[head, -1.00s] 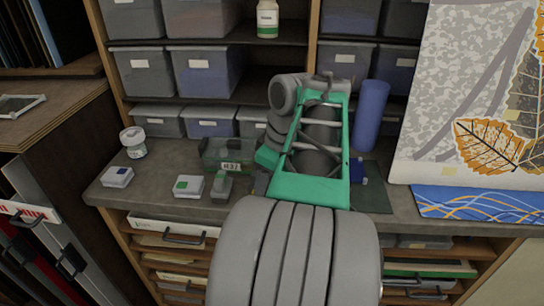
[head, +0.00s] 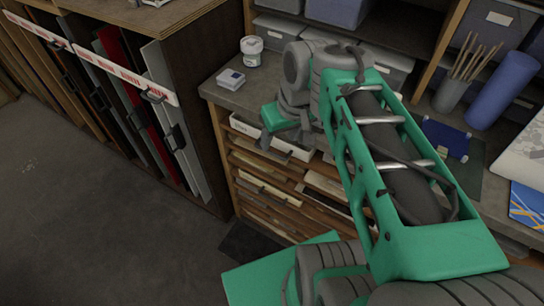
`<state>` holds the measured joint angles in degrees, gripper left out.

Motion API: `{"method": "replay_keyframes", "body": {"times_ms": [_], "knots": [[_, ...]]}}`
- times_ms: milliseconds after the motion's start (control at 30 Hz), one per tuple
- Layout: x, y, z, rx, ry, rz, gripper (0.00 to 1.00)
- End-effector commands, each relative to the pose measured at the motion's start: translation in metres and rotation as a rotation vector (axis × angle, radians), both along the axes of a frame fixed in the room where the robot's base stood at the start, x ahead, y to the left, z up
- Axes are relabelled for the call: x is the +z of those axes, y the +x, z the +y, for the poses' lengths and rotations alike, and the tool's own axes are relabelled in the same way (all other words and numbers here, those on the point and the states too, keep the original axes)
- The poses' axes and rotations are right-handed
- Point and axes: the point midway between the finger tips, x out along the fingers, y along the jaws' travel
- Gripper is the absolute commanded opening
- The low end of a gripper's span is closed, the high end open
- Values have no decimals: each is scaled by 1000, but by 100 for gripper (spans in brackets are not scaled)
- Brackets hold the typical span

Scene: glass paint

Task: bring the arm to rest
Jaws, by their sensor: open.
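My green and grey arm reaches across the right half of the head view, bent at the wrist. My gripper (head: 284,134) hangs at the end of the wrist, in front of the bench's front edge and over the drawers. It is open, and I see nothing between its fingers.
The grey bench top (head: 238,98) holds a small pale box (head: 230,78), a white jar (head: 251,50), a blue cloth-like item (head: 446,138), a pot of sticks (head: 450,95) and a blue roll (head: 502,90). Shallow drawers (head: 265,190) lie below. The floor (head: 80,230) at left is clear.

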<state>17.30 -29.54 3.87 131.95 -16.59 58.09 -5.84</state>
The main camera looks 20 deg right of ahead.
Motion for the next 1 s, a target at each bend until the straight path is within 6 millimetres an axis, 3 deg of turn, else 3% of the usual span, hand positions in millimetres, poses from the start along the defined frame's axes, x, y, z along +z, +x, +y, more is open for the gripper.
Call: {"method": "replay_keyframes", "body": {"times_ms": [33,200,1000], "knots": [[-13,-8,20,-1,-12,-3,56],[-38,-26,39,-47,-51,-17,56],[-41,-28,39,-54,-56,-17,56]]}}
